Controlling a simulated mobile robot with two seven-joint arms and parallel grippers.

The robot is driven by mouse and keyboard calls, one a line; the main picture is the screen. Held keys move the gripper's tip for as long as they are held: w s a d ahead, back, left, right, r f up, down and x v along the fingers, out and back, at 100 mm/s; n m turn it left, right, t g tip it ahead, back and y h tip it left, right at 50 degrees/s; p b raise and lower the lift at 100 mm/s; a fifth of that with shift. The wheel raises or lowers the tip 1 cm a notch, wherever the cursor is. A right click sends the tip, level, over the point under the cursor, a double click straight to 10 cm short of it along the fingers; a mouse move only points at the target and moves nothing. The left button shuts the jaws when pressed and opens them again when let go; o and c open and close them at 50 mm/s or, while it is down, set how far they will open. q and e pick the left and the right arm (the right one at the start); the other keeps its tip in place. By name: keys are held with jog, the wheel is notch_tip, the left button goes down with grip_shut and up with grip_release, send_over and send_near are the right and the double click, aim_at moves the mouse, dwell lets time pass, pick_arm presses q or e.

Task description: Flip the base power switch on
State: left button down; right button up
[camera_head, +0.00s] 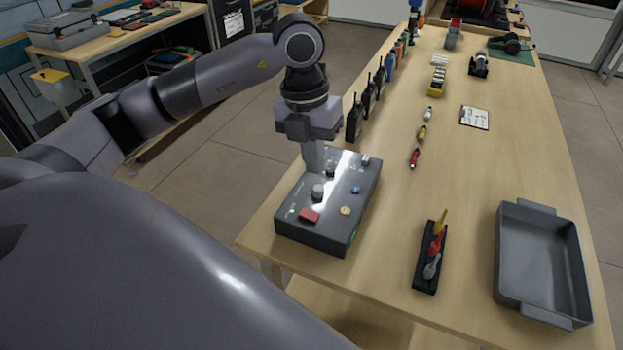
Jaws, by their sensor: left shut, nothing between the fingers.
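The base (311,240) is a dark grey box with a sloped control panel at the near left end of the wooden table. Its top carries a red rectangular button (309,215), a blue button (355,190), a yellow button (345,211), a grey knob (318,191) and a small green light (291,211). I cannot tell which control is the power switch. My left gripper (314,168) points down at the far left part of the panel, shut and empty. Its fingertips are at or just above the panel; contact is unclear. My right gripper is not in view.
Several black radios (356,120) stand along the table's left edge behind the base. A black holder (427,273) with coloured tools and a grey tray (507,262) lie to the right. Small connectors (414,158) and a white card (475,118) lie mid-table. Bare tabletop separates base and holder.

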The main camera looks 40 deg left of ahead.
pick_arm(q)
notch_tip(320, 180, up, 2)
jog(key=shift+d, duration=0.15)
jog(key=shift+d, duration=0.1)
dwell(0.5)
